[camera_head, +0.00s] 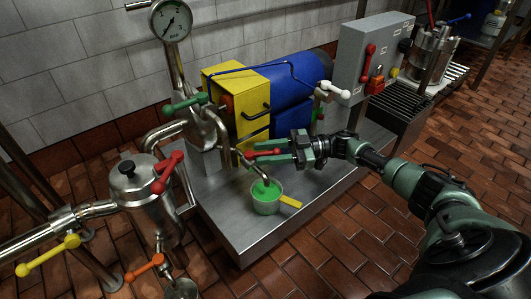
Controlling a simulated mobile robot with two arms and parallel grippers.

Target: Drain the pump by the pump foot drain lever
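The pump is a blue cylinder (296,78) with a yellow block (222,85) at its front, on a steel plinth. A small red lever (264,153) sits low at the pump's foot, on a bent metal drain pipe (264,174). My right gripper (268,152) reaches in from the right; its green fingers lie on both sides of the red lever and appear closed on it, partly hiding it. A green cup (266,203) with a yellow handle (290,202) stands under the pipe's mouth; green shows inside it. My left gripper is not in view.
Other levers are close by: green (186,103), larger red (168,172), white (333,90), yellow (48,256) and orange (144,268). A gauge (171,20) rises behind. A grey box (368,55) stands behind my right arm. The plinth's front (240,225) is clear.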

